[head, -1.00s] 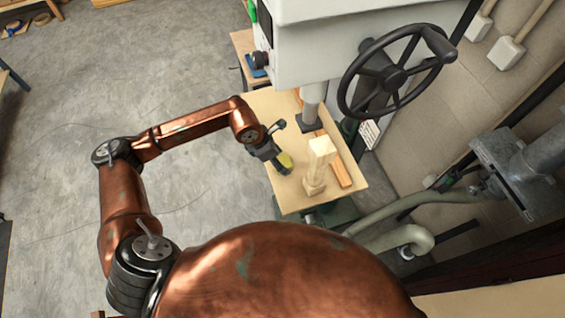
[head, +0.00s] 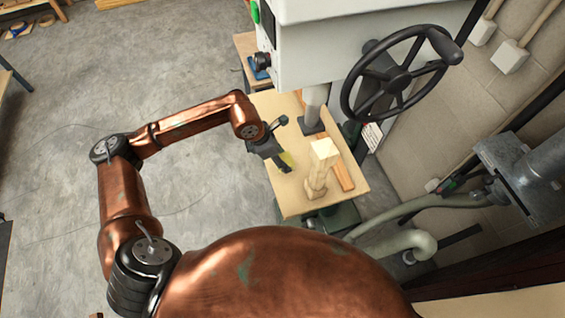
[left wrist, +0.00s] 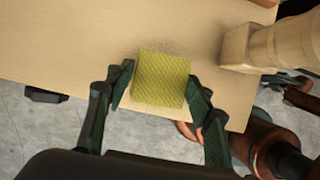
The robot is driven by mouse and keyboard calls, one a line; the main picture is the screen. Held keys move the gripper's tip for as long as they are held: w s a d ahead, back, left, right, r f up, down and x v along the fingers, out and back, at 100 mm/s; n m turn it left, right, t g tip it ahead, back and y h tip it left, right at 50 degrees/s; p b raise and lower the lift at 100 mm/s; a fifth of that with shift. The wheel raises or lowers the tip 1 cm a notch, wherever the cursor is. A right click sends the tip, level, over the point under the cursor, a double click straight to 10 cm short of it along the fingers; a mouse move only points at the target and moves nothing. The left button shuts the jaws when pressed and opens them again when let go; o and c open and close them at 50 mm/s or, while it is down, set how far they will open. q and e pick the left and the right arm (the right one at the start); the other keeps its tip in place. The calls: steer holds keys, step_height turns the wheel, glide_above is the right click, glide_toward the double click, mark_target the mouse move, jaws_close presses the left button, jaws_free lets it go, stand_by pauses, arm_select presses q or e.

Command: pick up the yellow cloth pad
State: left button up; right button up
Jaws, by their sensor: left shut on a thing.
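The yellow cloth pad (left wrist: 160,80) is a small square with a woven texture. In the left wrist view it sits between the two fingers of my left gripper (left wrist: 158,100), which is shut on it. In the head view the pad (head: 287,160) shows as a yellow patch at the tip of my left gripper (head: 277,157), over the left part of the pale wooden table. The gripper hides part of it there. How far the pad is above the table is hard to tell.
A pale turned wooden post (head: 320,170) stands on the table (head: 292,199), right of the pad; it also shows in the left wrist view (left wrist: 250,45). A machine with a black handwheel (head: 395,80) rises over the table's back.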

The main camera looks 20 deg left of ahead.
arm_select(q)
steer(key=s+d+r+b, duration=0.1)
steer(key=s+r+b, duration=0.1)
steer(key=s+r, duration=0.8)
steer(key=s, duration=0.4)
steer(key=shift+r, duration=0.1)
